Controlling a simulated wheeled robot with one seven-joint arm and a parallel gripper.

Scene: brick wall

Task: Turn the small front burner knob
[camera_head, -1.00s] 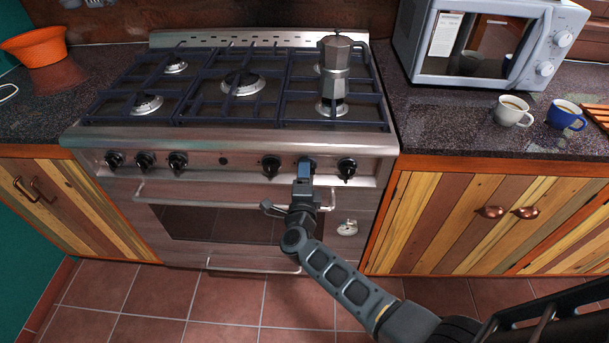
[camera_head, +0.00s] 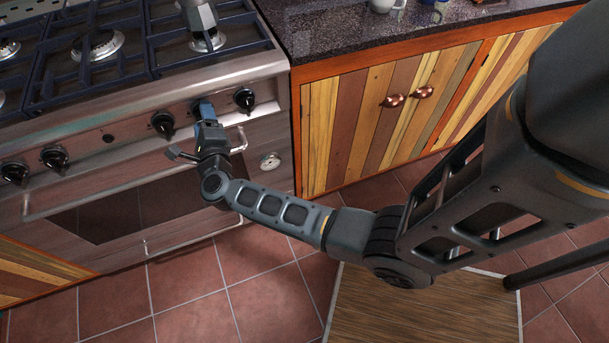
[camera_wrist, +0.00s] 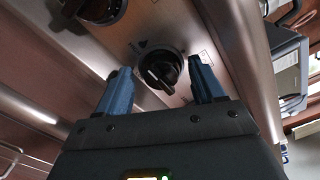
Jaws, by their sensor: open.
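A row of black knobs runs along the stove's steel front panel (camera_head: 110,137). My gripper (camera_head: 206,108) is at the panel in the head view, between a knob (camera_head: 163,123) on its left and the rightmost knob (camera_head: 245,99). It hides the knob behind it there. In the wrist view that black knob (camera_wrist: 160,70) shows between the two blue fingers of my gripper (camera_wrist: 160,84). The fingers are open, with a gap visible on each side of the knob. Its raised grip bar looks tilted. I cannot tell which burner it serves.
A metal moka pot (camera_head: 198,16) stands on the right of the stove top. An oven handle (camera_head: 150,180) runs below the panel, and a round dial (camera_head: 270,161) is below right. Wooden cabinets (camera_head: 350,120) stand to the right.

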